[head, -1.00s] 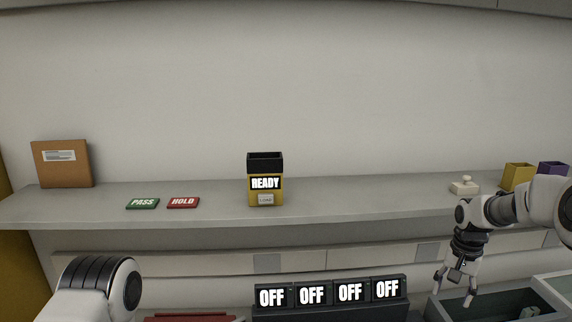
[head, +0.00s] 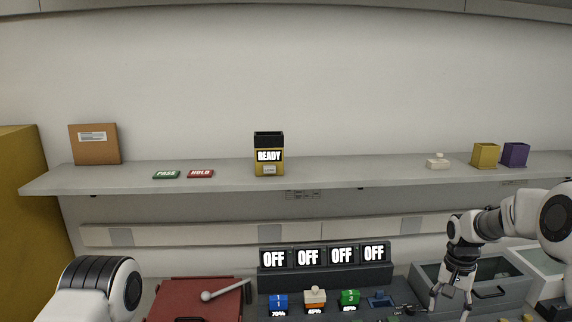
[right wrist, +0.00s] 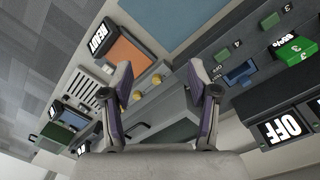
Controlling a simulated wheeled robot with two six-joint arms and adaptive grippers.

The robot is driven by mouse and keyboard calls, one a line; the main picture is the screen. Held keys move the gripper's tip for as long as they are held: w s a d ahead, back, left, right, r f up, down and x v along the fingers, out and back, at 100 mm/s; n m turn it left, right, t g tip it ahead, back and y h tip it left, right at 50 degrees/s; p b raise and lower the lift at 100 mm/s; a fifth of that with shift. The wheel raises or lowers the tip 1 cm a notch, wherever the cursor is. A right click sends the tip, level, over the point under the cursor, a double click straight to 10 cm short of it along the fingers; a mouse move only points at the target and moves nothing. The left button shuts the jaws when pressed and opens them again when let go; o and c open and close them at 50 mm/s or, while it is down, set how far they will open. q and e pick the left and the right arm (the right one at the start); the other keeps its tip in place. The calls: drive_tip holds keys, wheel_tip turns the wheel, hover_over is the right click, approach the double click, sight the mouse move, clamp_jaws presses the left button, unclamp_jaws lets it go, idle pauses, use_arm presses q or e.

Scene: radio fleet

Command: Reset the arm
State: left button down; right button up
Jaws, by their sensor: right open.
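My right gripper (head: 450,304) hangs with its fingers downward at the lower right of the head view, over the right part of the bench near a dark bin. It is open, with nothing between its fingers. In the right wrist view the two fingers (right wrist: 158,75) stand wide apart, with the bench top and bins behind them. My left arm shows only as a rounded link at the lower left; its gripper is out of view.
A charger with OFF displays (head: 325,279) stands at the bench's centre, with numbered blue, orange and green units before it. A red lidded box (head: 190,301) is left of it. A dark bin (head: 502,270) stands right. The shelf above holds a yellow READY box (head: 270,168).

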drive_tip(key=s+a+f+n+g+b, duration=0.15)
drive_tip(key=s+a+f+b, duration=0.3)
drive_tip(key=s+f, duration=0.9)
drive_tip(key=s+a+f+n+g+b, duration=0.1)
drive_tip(key=s+a+f+g+b, duration=0.35)
drive_tip(key=s+f, duration=0.85)
use_arm(q)
wheel_tip(320, 180, down, 10)
drive_tip(key=shift+w, duration=0.3)
use_arm(e)
drive_tip(key=s+a+f+n+t, duration=0.4)
drive_tip(key=s+f+t, duration=0.2)
drive_tip(key=s, duration=0.3)
drive_tip(key=shift+s+a+n+t, duration=0.15)
drive_tip(key=shift+a+n+t, duration=0.1)
drive_tip(key=shift+n+t, duration=0.15)
use_arm(q)
drive_tip(key=shift+s, duration=0.1)
use_arm(e)
drive_tip(key=shift+f, duration=0.1)
